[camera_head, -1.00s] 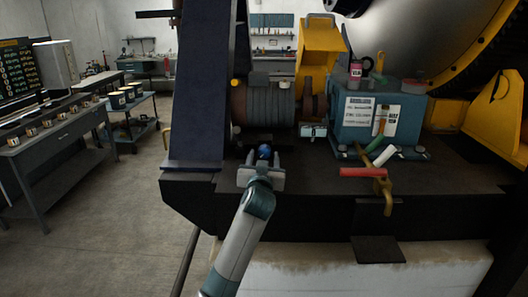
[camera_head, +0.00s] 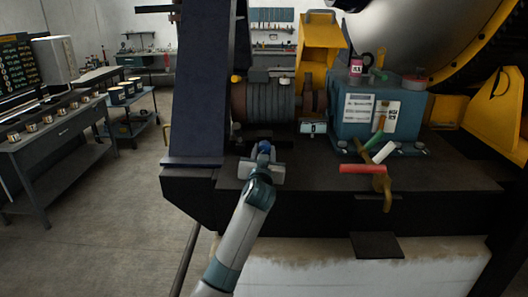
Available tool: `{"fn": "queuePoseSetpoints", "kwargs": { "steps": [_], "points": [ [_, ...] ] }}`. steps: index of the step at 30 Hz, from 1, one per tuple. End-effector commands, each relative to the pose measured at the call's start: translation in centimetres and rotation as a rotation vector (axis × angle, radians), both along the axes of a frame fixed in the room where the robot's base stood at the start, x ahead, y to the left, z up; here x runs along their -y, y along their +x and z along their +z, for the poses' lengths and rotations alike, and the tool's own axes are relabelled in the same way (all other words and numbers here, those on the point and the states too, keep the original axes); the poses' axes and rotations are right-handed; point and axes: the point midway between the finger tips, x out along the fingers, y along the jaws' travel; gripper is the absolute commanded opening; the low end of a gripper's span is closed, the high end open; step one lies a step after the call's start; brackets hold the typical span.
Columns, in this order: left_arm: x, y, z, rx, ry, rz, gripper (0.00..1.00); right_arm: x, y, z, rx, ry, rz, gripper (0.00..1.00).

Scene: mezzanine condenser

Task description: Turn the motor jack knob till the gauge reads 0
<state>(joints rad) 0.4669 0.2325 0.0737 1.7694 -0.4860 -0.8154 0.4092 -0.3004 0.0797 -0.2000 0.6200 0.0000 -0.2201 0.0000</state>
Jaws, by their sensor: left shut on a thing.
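The blue motor jack knob (camera_head: 264,147) sits on the dark deck at the foot of the ribbed grey motor (camera_head: 268,102). My left gripper (camera_head: 263,161) is shut on the knob, reaching in from the near side; its fingers hide part of the knob. A small box with a pale face (camera_head: 312,127), perhaps the gauge, stands right of the knob; its reading is too small to make out. My right gripper is not in view.
A blue-grey gearbox (camera_head: 365,112) with labels stands to the right. A red-handled tool (camera_head: 362,169) and a white-handled one (camera_head: 384,152) lie before it. A tall dark blue guard (camera_head: 200,85) rises close on the left.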

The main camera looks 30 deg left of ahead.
Motion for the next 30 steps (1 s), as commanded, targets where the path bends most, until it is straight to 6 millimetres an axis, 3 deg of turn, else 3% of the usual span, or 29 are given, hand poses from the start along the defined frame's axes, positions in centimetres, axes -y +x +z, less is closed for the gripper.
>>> {"fn": "queuePoseSetpoints", "kwargs": {
  "steps": [6,15,16,18,30],
  "points": [
    [0.03,0.03,0.16,-0.061,0.101,-0.001,0.10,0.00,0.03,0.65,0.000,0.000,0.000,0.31],
    [0.03,0.04,0.12,-0.068,0.115,-0.001,0.10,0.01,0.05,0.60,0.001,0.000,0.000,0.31],
    [0.03,0.04,0.12,-0.068,0.115,-0.001,0.37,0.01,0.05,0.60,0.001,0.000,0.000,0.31],
    [0.03,0.04,0.11,-0.068,0.115,-0.001,0.51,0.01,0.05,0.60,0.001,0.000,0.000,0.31],
    [0.13,-0.14,0.00,-0.069,0.113,0.000,0.51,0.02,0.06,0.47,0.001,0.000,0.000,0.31]
  ]
}}
